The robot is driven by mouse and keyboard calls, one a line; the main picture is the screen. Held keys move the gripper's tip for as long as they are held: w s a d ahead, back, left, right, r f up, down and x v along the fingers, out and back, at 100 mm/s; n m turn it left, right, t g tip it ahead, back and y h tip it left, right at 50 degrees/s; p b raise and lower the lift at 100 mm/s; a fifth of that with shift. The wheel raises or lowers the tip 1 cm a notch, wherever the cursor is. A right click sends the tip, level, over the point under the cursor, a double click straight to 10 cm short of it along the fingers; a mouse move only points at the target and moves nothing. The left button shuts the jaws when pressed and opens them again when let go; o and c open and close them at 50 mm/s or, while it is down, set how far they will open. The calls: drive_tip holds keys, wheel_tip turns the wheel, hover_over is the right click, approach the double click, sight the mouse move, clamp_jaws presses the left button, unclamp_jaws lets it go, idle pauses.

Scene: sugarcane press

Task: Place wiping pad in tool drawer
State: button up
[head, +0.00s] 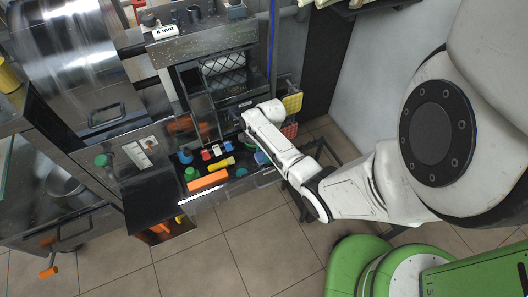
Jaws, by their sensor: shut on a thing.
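The open tool drawer (204,192) is at the front of the press, left of my arm, with several coloured tools in it. My white arm reaches in from the right, and its wrist is above the drawer's back right side. My gripper (245,106) is at the end of the wrist and shows only as a small dark part. Its fingers and what they are shut on are mostly hidden. I cannot make out the wiping pad for certain. A blue piece (261,158) shows beside my forearm at the drawer's right end; I cannot tell what it is.
In the drawer lie an orange block (208,180), a yellow tool (222,163) and red, blue and green pieces. A yellow grid-like pad (293,103) and a red one (290,130) are right of my wrist. An open lower compartment (165,230) is at left. The tiled floor in front is clear.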

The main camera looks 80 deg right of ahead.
drive_tip(key=shift+f, duration=0.1)
drive_tip(key=o, duration=1)
drive_tip(key=shift+o, duration=0.2)
drive_tip(key=shift+s, duration=0.1)
